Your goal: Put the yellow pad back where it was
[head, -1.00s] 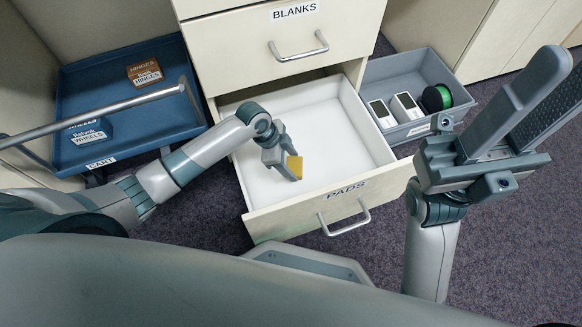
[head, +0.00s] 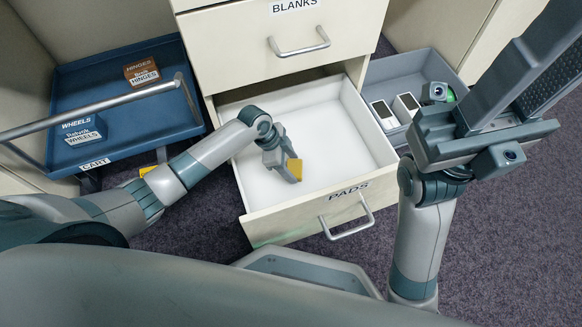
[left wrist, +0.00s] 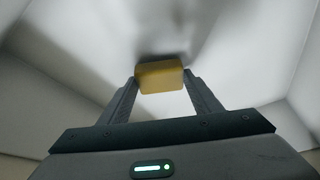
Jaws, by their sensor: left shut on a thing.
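The yellow pad (head: 297,168) is between the fingers of my left gripper (head: 288,174), inside the open drawer marked PADS (head: 348,190). In the left wrist view the pad (left wrist: 160,78) sits at the fingertips, with the drawer's white floor behind it and a dark shadow beside it. I cannot tell whether the pad touches the floor. The rest of the visible drawer floor is bare. My right gripper (head: 535,75) is raised at the right, empty, with its fingers apart.
A closed BLANKS drawer (head: 240,45) is above. A blue cart (head: 120,105) at left holds a HINGES box (head: 142,72) and a WHEELS box (head: 83,130). A grey bin (head: 445,70) at right holds white boxes and a partly hidden green thing. Something yellow (head: 150,171) shows beneath the cart.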

